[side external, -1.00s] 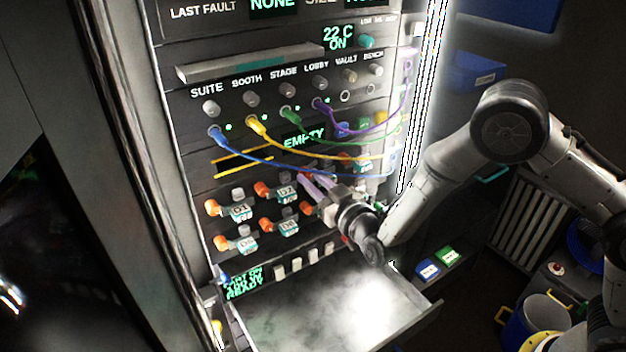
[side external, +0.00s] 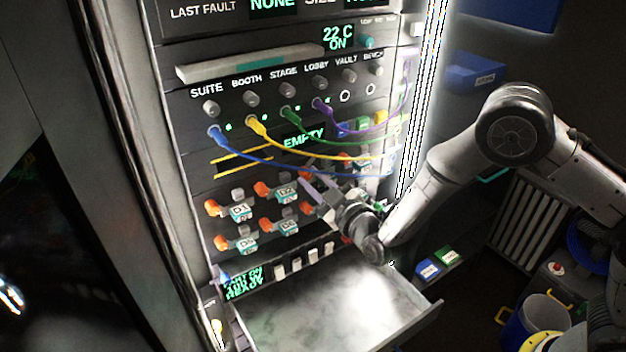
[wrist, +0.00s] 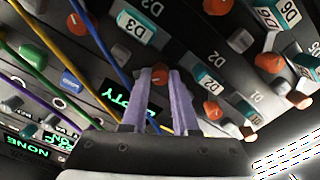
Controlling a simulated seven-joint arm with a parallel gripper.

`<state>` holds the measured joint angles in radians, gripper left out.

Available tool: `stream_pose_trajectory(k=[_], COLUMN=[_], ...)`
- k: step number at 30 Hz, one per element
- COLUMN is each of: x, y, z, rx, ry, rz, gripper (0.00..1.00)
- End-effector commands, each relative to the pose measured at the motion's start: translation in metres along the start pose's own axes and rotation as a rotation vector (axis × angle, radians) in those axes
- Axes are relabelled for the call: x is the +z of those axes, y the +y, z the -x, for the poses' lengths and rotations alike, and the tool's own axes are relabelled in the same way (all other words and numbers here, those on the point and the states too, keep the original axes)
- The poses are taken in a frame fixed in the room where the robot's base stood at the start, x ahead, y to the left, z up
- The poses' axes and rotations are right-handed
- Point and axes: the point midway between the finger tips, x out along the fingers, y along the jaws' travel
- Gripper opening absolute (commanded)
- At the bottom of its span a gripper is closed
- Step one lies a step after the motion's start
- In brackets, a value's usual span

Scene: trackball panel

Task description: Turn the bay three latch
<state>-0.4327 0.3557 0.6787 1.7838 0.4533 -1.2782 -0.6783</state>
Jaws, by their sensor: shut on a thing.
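My gripper (side external: 312,187) is at the panel, just right of the D2 bay, where the bay three latch sits in the upper latch row. In the wrist view its two pale purple fingers (wrist: 160,78) are close together with a narrow gap. They are shut on the bay three latch, which is mostly hidden by the fingers, so its exact angle cannot be told. The neighbouring D2 latch (side external: 262,189) is an orange knob left of a teal-and-white label. The D1 latch (side external: 211,208) is similar, further left.
Blue, yellow, green and purple cables hang across the panel above the latches; the blue cable (side external: 270,168) passes closest. A drawer (side external: 330,310) stands open below. More bay latches fill the row beneath. A blue block (side external: 428,270) and a green block (side external: 446,257) lie at the right.

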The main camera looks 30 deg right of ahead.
Motion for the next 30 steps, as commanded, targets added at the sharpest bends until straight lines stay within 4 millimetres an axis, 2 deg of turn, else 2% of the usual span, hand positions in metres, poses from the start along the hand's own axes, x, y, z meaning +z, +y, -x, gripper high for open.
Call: stream_pose_trajectory(k=[8, 9, 13, 23, 26, 30], x=[0.002, 0.002, 0.002, 0.0, 0.0, 0.0], y=[-0.001, -0.001, -0.001, 0.0, -0.001, -0.001], z=[0.001, 0.001, 0.001, 0.002, 0.009, 0.031], rx=[-0.002, -0.002, -0.001, -0.001, -0.002, -0.003], ry=[-0.004, -0.004, -0.003, -0.001, 0.0, 0.0], rz=[0.003, 0.003, 0.002, 0.001, 0.001, 0.002], gripper=[0.0, 0.33, 0.56, 0.58, 0.58, 0.58])
